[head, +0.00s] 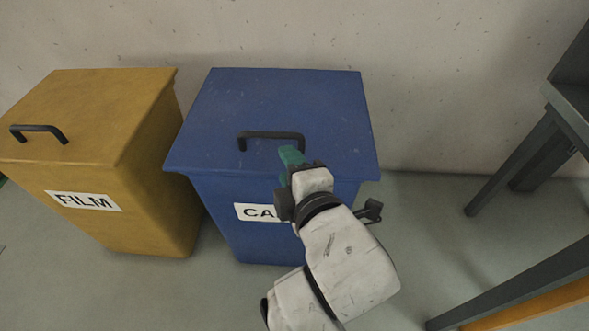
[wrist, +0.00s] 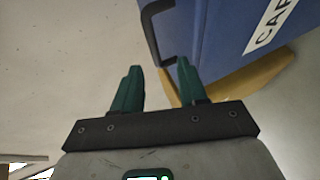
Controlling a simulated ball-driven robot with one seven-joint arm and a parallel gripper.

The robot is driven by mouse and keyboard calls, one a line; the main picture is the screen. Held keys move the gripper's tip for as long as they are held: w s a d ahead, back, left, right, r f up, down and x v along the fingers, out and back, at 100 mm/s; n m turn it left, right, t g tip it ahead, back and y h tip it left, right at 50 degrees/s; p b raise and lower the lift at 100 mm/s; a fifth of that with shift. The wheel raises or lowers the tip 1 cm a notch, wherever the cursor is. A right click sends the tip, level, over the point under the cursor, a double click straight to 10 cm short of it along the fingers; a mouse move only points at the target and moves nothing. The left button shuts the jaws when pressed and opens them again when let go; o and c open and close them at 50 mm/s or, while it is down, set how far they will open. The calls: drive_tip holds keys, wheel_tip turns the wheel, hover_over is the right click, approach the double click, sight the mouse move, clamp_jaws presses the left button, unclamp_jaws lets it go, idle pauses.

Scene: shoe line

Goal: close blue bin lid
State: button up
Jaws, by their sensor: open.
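The blue bin (head: 225,215) stands against the wall with a white label partly hidden by my arm; the letters "CA" show. Its blue lid (head: 280,100) lies flat over the bin, with no gap visible. A black bar handle (head: 272,134) is on the lid near its front edge. My gripper (head: 291,154) is over the front part of the lid, just in front of the handle's right end. In the wrist view, the two green fingers are apart with nothing between them (wrist: 157,75). The handle (wrist: 153,30) shows beyond the fingertips. I cannot tell whether they touch the lid.
A yellow bin (head: 145,190) labelled "FILM" stands close to the left, its lid down with a black handle (head: 38,131). A dark-legged table or bench (head: 515,160) is at the right. The floor (head: 420,225) between the blue bin and it is clear.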

drive_tip(key=shift+v, duration=1.05)
drive_tip(key=s+d+f+m+g+h, duration=0.2)
drive_tip(key=s+d+f+m+g, duration=0.1)
drive_tip(key=s+d+f+m, duration=0.4)
drive_tip(key=s+d+f+m+g+h, duration=0.1)
drive_tip(key=s+d+f+m+g, duration=0.2)
drive_tip(key=d+f, duration=0.4)
drive_tip(key=s+d+f+m+g+h, duration=0.2)
drive_tip(key=s+d+f+m+g, duration=0.25)
drive_tip(key=f, duration=0.45)
drive_tip(key=s+d+f+m+g, duration=0.2)
drive_tip(key=s+d+f+m, duration=0.2)
drive_tip(key=s+d+m, duration=0.4)
wheel_tip(320, 180, up, 33)
drive_tip(key=s+d+n+p, duration=0.1)
drive_tip(key=s+p, duration=0.1)
drive_tip(key=p, duration=3.1)
drive_tip(key=shift+d+h+p, duration=0.3)
drive_tip(key=shift+p, duration=0.05)
drive_tip(key=shift+s+r, duration=0.1)
